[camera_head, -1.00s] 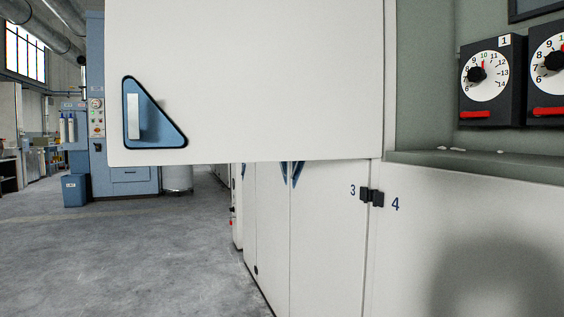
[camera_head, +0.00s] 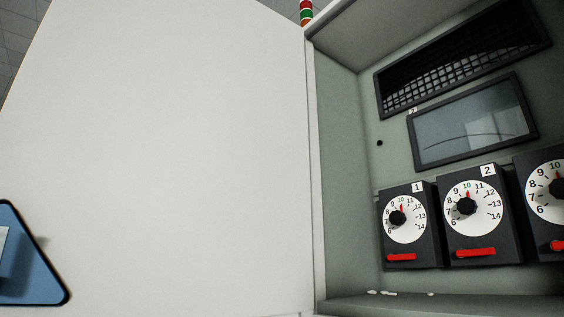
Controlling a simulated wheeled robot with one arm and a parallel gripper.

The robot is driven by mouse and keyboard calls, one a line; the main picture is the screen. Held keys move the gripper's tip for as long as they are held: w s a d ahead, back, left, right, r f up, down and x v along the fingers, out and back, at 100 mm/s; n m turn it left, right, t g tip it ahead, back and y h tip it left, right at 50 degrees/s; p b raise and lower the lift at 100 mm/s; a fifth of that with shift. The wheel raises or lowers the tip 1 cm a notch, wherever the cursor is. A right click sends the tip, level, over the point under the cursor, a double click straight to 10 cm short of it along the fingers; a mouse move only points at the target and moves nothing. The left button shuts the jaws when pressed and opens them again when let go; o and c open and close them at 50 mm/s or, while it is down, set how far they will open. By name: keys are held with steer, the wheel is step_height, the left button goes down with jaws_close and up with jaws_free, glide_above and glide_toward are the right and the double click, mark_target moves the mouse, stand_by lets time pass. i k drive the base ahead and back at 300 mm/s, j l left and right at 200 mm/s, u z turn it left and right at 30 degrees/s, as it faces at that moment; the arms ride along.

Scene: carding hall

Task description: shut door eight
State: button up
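A large white door (camera_head: 190,140) stands open and fills the left half of the view. Its hinge side meets the cabinet near the middle of the picture. A blue triangular recess (camera_head: 35,270) with a light handle plate (camera_head: 3,250) sits at its lower left, cut off by the picture's edge. I see no number eight on the door. The open cabinet (camera_head: 345,170) to its right is grey-green inside. My gripper is not in view.
Inside the cabinet are dials marked 1 (camera_head: 404,222) and 2 (camera_head: 472,212), with a third cut off at right. Above them are a dark screen (camera_head: 470,122) and a mesh grille (camera_head: 455,62). Small white bits (camera_head: 385,293) lie on the ledge. A red-green signal light (camera_head: 306,12) shows at the top.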

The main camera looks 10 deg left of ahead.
mark_target(154, 160)
steer(key=j+z, duration=0.2)
steer(key=j, duration=0.25)
steer(key=k+j+z, duration=0.25)
steer(key=j, duration=0.2)
steer(key=j+z, duration=0.2)
steer(key=j, duration=0.3)
steer(key=k+j+z, duration=0.2)
steer(key=j, duration=0.2)
steer(key=k+j+z, duration=0.2)
steer(key=j, duration=0.2)
steer(key=k+j+z, duration=0.25)
steer(key=k+j, duration=0.25)
steer(key=j, duration=0.15)
steer(key=k+j, duration=0.25)
steer(key=j, duration=0.15)
steer(key=k+j, duration=0.25)
steer(key=j, duration=0.15)
steer(key=k+j, duration=0.25)
steer(key=j, duration=0.15)
steer(key=k+j+z, duration=0.1)
steer(key=z, duration=0.2)
steer(key=k+z, duration=0.3)
steer(key=i+j, duration=0.05)
